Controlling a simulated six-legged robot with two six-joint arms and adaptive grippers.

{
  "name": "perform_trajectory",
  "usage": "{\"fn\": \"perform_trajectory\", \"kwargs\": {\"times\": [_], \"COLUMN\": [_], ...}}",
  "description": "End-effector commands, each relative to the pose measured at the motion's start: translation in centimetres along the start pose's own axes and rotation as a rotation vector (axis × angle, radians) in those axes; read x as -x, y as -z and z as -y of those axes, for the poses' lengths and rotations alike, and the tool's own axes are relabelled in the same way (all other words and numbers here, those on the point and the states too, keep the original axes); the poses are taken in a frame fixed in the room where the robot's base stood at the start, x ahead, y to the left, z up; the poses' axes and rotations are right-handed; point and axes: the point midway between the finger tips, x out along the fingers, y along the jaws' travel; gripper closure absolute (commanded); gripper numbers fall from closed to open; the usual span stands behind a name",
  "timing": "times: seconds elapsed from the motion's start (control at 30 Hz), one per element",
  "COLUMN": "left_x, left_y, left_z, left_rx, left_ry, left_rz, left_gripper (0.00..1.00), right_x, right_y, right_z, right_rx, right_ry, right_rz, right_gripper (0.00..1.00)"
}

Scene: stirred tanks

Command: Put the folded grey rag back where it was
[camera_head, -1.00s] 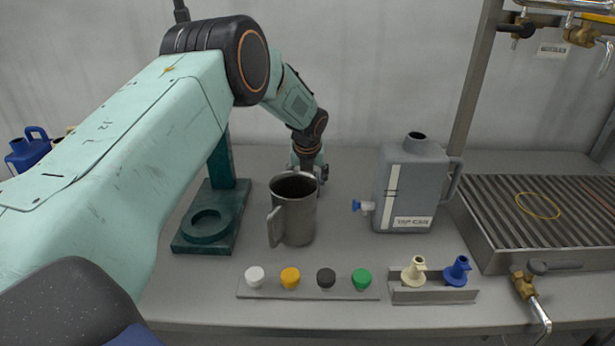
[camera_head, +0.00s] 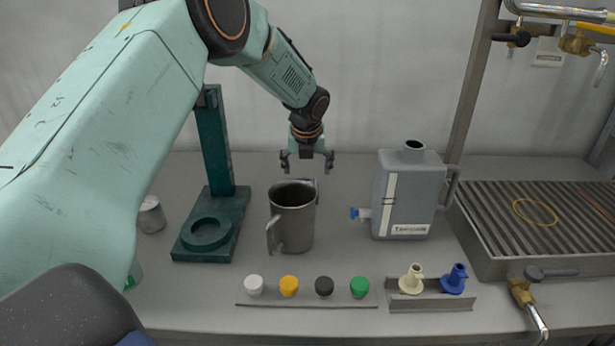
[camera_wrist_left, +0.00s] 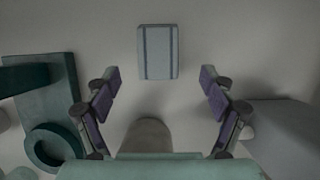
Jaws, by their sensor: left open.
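The folded grey rag (camera_wrist_left: 158,52) lies flat on the bench in the left wrist view, a pale rectangle with two darker stripes. It lies beyond the metal jug (camera_wrist_left: 148,137); in the head view the jug (camera_head: 292,222) hides most or all of that spot. My left gripper (camera_head: 307,166) is open and empty above the bench, behind the jug. In the left wrist view its fingers (camera_wrist_left: 160,92) are spread wide, with the rag ahead between their tips and nothing gripped. My right gripper is not in view.
A green stand (camera_head: 211,170) stands left of the jug, a grey can (camera_head: 405,190) right of it. Coloured stoppers (camera_head: 289,286) line the front, beside a holder with two taps (camera_head: 432,300). A ribbed drain tray (camera_head: 530,260) is at right.

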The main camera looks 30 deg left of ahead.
Motion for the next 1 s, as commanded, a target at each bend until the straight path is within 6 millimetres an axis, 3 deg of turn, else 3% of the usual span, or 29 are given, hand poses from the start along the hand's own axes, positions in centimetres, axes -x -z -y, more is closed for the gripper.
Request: {"fn": "perform_trajectory", "kwargs": {"times": [0.2,0.4,0.77,1.0], "left_x": [3.5,4.6,4.5,1.6], "left_y": [0.0,0.0,0.1,0.1], "left_z": [0.0,0.0,0.0,0.0], "left_rx": [0.0,0.0,0.0,0.002], "left_ry": [0.001,-0.001,-0.001,-0.002], "left_rz": [0.001,-0.001,-0.001,-0.002], "left_gripper": [0.17,0.17,0.17,0.17], "right_x": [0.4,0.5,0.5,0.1], "right_y": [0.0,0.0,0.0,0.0], "right_z": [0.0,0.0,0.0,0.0], "right_rx": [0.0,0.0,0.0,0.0], "right_ry": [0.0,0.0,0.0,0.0], "right_rz": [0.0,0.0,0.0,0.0], "right_gripper": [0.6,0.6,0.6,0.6]}}
